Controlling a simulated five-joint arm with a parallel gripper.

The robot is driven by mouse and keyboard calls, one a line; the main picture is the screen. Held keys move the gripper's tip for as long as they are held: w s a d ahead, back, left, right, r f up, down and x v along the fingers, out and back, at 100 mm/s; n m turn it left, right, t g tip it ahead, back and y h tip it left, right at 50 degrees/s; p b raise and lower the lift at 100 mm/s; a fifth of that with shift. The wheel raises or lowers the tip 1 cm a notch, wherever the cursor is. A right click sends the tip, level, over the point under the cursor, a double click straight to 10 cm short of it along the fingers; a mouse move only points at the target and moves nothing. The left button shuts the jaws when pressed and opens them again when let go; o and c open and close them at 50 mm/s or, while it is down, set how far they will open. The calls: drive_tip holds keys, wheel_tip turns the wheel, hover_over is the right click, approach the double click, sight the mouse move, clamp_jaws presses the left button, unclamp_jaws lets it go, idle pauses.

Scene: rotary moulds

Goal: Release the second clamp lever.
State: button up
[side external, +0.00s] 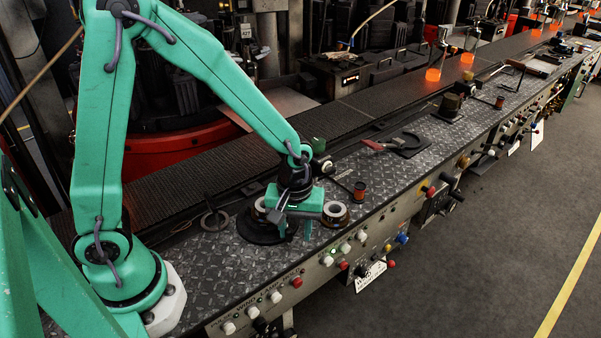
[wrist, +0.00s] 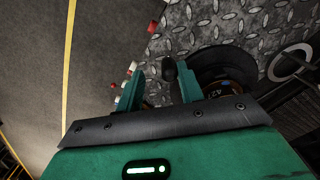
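My gripper (side external: 295,230) points down over a round black mould base (side external: 248,232) on the near deck. In the wrist view, my gripper (wrist: 158,84) has its two green fingers apart, with a gap between them. A dark rounded knob (wrist: 169,68), seemingly a clamp lever's end, shows close to the right finger; I cannot tell if they touch. A dark round mould part (wrist: 222,68) lies right of that finger. In the side view, ring-topped parts stand right (side external: 335,213) and left of my gripper. My gripper hides the levers there, so I cannot tell which is the second.
The diamond-plate deck (side external: 205,268) has coloured buttons along its front edge (side external: 297,282). A red-handled tool (side external: 378,146) and a small reddish cylinder (side external: 360,190) lie further right. A dark conveyor (side external: 340,115) runs behind, with glowing orange pieces (side external: 433,74) at its far end.

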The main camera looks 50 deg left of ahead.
drive_tip(key=shift+w+r+n, duration=0.15)
drive_tip(key=shift+r+n, duration=0.05)
drive_tip(key=shift+n, duration=0.1)
wheel_tip(320, 180, up, 9)
drive_tip(key=s+a+r+m+t, duration=0.5)
drive_tip(key=s+a+r+m, duration=0.2)
drive_tip(key=s+r+m, duration=0.2)
drive_tip(key=shift+s+a+r+t, duration=0.3)
drive_tip(key=shift+s+r, duration=0.55)
drive_tip(key=shift+r, duration=0.25)
idle(0.5)
drive_tip(key=shift+w+d, duration=0.1)
idle(0.4)
